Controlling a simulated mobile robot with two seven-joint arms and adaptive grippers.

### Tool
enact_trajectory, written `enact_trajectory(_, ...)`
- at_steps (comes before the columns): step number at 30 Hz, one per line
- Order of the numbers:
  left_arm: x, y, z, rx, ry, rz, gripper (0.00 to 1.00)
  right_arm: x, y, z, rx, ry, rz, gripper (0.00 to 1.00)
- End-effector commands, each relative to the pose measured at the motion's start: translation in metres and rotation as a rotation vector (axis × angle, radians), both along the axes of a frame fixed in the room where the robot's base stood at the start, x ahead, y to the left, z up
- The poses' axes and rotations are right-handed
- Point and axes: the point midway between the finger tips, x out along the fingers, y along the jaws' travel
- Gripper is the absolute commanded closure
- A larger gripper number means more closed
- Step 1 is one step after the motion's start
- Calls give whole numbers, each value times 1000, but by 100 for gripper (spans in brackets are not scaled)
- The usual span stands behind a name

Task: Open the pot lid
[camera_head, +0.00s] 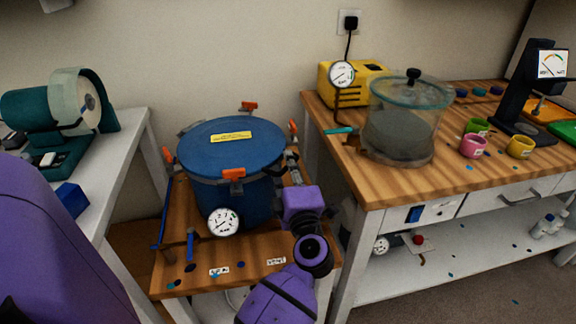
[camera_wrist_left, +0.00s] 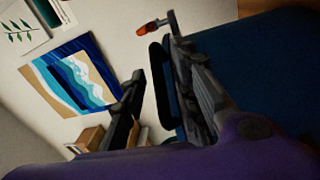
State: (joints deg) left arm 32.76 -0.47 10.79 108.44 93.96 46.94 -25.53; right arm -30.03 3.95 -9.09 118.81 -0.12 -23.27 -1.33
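The blue pot (camera_head: 240,203) stands on a low wooden table, its round blue lid (camera_head: 232,150) on top with a yellow label. Orange-tipped clamps (camera_head: 233,174) sit around the rim. A round gauge (camera_head: 222,222) is on the front. My left gripper (camera_head: 293,160) is beside the pot's right side at rim height, partly hidden by its own wrist. In the left wrist view its fingers (camera_wrist_left: 150,65) are apart, with the blue pot to the right and an orange clamp tip (camera_wrist_left: 150,27) just beyond. Whether it touches a clamp is unclear. My right gripper is not in view.
To the right, a wooden bench (camera_head: 375,183) holds a clear lidded chamber (camera_head: 408,120), a yellow pump (camera_head: 352,72) with a gauge, and small coloured cups (camera_head: 473,146). To the left, a white table (camera_head: 115,150) carries a green grinder (camera_head: 55,115). The low table's front has free room.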

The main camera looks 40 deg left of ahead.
Motion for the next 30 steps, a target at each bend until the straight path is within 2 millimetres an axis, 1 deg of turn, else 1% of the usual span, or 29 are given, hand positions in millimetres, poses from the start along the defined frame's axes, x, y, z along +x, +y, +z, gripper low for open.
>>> enact_trajectory(8, 1, 2, 0, 0, 0, -1, 71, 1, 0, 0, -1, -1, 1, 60)
enact_trajectory(12, 1, 1, 0, 0, 0, -1, 90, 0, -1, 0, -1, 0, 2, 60)
enact_trajectory(15, 1, 1, 1, 2, -1, -1, 100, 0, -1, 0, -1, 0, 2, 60)
enact_trajectory(25, 2, 1, 4, 4, -3, -2, 100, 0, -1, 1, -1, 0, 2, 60)
enact_trajectory(30, 9, 0, 17, -15, -8, -2, 100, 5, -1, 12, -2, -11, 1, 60)
